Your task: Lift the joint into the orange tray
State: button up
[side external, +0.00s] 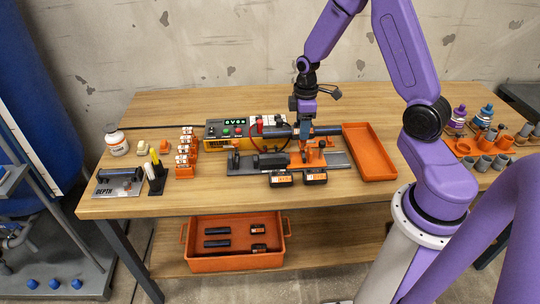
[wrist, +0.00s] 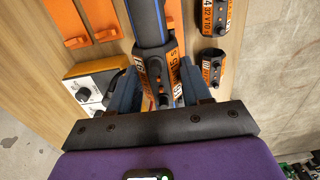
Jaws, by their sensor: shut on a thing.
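The joint (wrist: 163,72) is a black fitting with orange and white labels, joined to a dark, blue-striped pipe (wrist: 147,18). In the wrist view my gripper (wrist: 157,92) is shut on the joint, one finger on each side. In the side view my gripper (side external: 304,128) is over the clamp bench, and the dark pipe (side external: 326,130) shows level to its right. The fingers mostly hide the joint there. The orange tray (side external: 372,152) lies on the table just right of the gripper and looks empty.
Orange clamps (side external: 315,152) stand on the grey bench below. Two labelled couplers (side external: 281,179) sit at its front. The welder box (side external: 222,132) is behind left. Cups and bottles (side external: 482,145) stand far right. An orange bin (side external: 235,262) with several parts is on the lower shelf.

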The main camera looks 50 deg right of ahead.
jog(key=shift+s+d, duration=2.1)
jog(key=shift+d, duration=0.25)
jog(key=s+d, duration=0.5)
jog(key=d, duration=0.1)
jog(key=shift+a, duration=0.1)
jog(key=m, duration=0.5)
jog(key=m, duration=0.5)
